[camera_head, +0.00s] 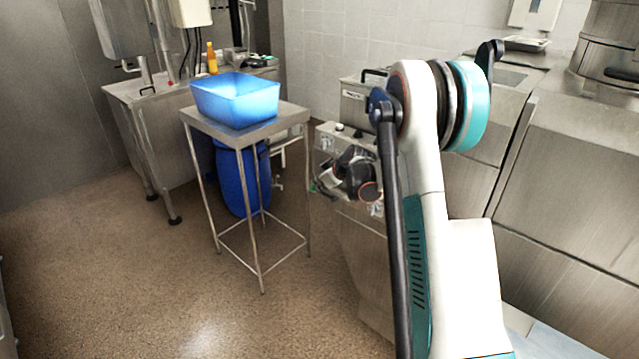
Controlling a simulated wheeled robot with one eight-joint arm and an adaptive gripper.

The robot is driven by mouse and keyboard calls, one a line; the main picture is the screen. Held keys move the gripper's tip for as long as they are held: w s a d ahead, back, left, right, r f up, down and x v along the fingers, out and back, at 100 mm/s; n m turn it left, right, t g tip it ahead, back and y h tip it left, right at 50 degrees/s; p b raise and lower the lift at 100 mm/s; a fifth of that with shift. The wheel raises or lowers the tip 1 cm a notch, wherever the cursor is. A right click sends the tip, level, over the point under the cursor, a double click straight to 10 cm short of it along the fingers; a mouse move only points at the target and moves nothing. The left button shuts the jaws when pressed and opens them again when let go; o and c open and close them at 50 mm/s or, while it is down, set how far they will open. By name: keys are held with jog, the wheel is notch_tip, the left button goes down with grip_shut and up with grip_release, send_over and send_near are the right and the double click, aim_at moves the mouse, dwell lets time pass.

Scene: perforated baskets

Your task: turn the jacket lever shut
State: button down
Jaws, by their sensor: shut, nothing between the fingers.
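My arm rises in the right half of the head view, its large elbow near the camera. Beyond it, my gripper (326,184) and wrist show small as a cluster of black, white and reddish parts in front of a steel unit (350,235). The gripper is shut and holds nothing. Its fingertips are too small to make out clearly. I cannot pick out the jacket lever with certainty. I cannot tell whether the gripper touches anything on the unit's front.
A blue basin (236,98) stands on a small steel table (291,113) with a blue drum (231,180) below. An orange bottle (212,58) stands on the back-left counter (125,88). Steel equipment (560,200) lines the right. The brown floor (130,280) at left is open.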

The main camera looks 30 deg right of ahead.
jog(key=shift+w+a+f+g+p, duration=0.1)
jog(key=shift+w+f+g+p, duration=0.15)
jog(key=shift+f+g+p, duration=0.25)
dwell(0.4)
jog(key=g, duration=0.1)
jog(key=f+g+h, duration=0.1)
jog(key=w+g, duration=0.1)
jog(key=shift+a+f+p, duration=0.2)
jog(key=shift+f+p, duration=0.05)
jog(key=shift+p, duration=0.15)
notch_tip(320, 180, down, 8)
jog(key=s+g+h+b, duration=0.1)
jog(key=s+g+h, duration=0.1)
jog(key=g, duration=0.2)
jog(key=shift+s+d+r+n+g, duration=0.15)
jog(key=shift+s+d+n+g, duration=0.2)
jog(key=shift+d, duration=0.1)
jog(key=shift+s, duration=0.1)
dwell(0.7)
